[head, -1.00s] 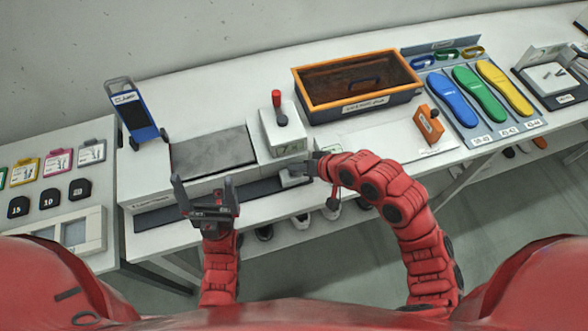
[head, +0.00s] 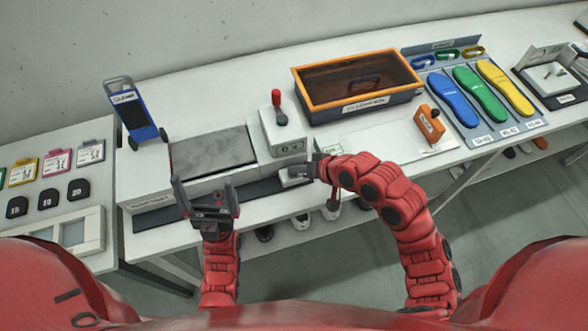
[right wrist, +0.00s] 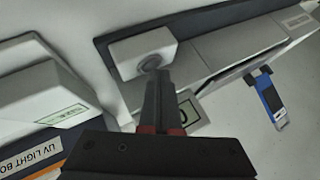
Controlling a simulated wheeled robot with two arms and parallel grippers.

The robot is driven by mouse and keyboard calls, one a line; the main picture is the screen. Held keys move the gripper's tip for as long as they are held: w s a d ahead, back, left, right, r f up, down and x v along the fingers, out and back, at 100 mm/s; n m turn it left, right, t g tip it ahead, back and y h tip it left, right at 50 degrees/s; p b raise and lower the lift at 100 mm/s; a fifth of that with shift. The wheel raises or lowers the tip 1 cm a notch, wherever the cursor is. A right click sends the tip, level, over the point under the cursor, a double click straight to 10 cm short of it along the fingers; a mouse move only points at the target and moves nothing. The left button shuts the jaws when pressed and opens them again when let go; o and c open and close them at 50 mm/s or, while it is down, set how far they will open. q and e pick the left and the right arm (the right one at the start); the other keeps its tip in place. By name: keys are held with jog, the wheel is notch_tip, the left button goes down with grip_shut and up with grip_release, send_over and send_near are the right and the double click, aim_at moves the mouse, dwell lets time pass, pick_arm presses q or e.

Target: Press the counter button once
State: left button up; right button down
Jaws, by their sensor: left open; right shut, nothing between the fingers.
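A small white block (head: 294,182) sits on the dark strip at the table's front edge. In the right wrist view the block (right wrist: 140,50) carries a round grey button (right wrist: 152,61). My right gripper (head: 307,169) is shut and empty. Its fingertips (right wrist: 157,76) overlap the button's near edge; I cannot tell whether they touch it. My left gripper (head: 203,184) is open and empty, in front of the table at the left.
A grey pad (head: 212,152) and a blue device (head: 136,117) are on the left of the table. An orange-rimmed box (head: 358,105) stands behind my right arm. An orange block (head: 428,122) and coloured insoles (head: 478,92) lie to the right.

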jog(key=shift+r+p, duration=0.75)
jog(key=shift+r, duration=0.2)
notch_tip(320, 180, up, 5)
jog(key=p, duration=0.3)
jog(key=shift+p, duration=0.3)
dwell(0.5)
